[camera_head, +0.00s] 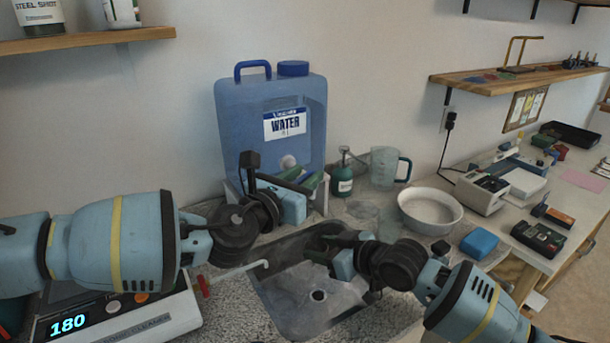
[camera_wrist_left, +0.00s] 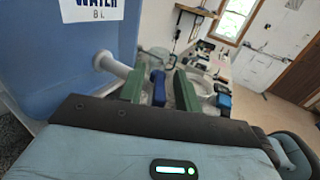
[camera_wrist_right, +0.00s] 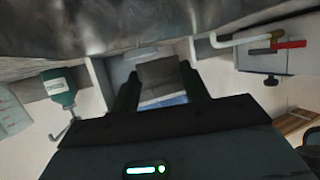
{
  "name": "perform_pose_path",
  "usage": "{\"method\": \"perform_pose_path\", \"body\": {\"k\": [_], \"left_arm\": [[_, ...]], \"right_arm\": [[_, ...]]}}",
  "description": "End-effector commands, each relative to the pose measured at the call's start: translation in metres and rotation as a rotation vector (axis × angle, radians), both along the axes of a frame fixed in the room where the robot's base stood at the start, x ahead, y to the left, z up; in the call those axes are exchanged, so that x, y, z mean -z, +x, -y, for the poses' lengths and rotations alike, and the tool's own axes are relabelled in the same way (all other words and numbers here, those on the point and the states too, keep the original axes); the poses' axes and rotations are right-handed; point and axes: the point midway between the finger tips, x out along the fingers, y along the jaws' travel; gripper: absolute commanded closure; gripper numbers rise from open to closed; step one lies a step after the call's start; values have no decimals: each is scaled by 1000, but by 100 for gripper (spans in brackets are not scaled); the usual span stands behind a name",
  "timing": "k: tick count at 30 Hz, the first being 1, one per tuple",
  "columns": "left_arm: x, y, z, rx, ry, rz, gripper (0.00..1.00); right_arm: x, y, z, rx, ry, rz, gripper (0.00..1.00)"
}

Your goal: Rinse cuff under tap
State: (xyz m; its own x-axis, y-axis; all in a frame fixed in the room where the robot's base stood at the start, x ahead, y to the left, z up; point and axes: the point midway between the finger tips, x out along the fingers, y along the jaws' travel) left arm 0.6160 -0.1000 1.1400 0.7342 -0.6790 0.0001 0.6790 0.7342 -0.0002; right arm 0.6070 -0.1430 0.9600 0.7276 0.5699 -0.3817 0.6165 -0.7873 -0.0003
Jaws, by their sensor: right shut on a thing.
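The tap is a white spout (camera_head: 288,161) low on the front of the blue water jug (camera_head: 228,118); its white barrel also shows in the left wrist view (camera_wrist_left: 118,66). My left gripper (camera_head: 311,184) is at the tap, its green fingers apart. In the left wrist view a blue lever (camera_wrist_left: 158,88) lies between the fingers. My right gripper (camera_head: 322,245) is low over the sink, in front of and below the tap. It is shut on the cuff, which shows as a dull grey band (camera_wrist_right: 160,72) between its fingers in the right wrist view. The cuff is hard to make out in the head view.
The metal sink (camera_head: 290,312) has a round drain. A cleaner (camera_head: 135,322) with a red-handled drain tube (camera_head: 240,273) stands left of it.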

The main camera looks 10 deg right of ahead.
Motion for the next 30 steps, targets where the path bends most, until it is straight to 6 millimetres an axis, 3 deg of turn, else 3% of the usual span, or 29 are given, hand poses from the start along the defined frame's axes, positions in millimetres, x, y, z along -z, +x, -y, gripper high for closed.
{"method": "perform_pose_path", "body": {"k": [14,21,30], "left_arm": [[0,6,6,-1,0,0,67],[0,6,6,-1,0,0,98],[0,8,5,46,-5,-2,100]], "right_arm": [[0,0,0,0,1,1,77],[0,0,0,0,1,1,77],[0,0,0,0,1,1,77]]}}
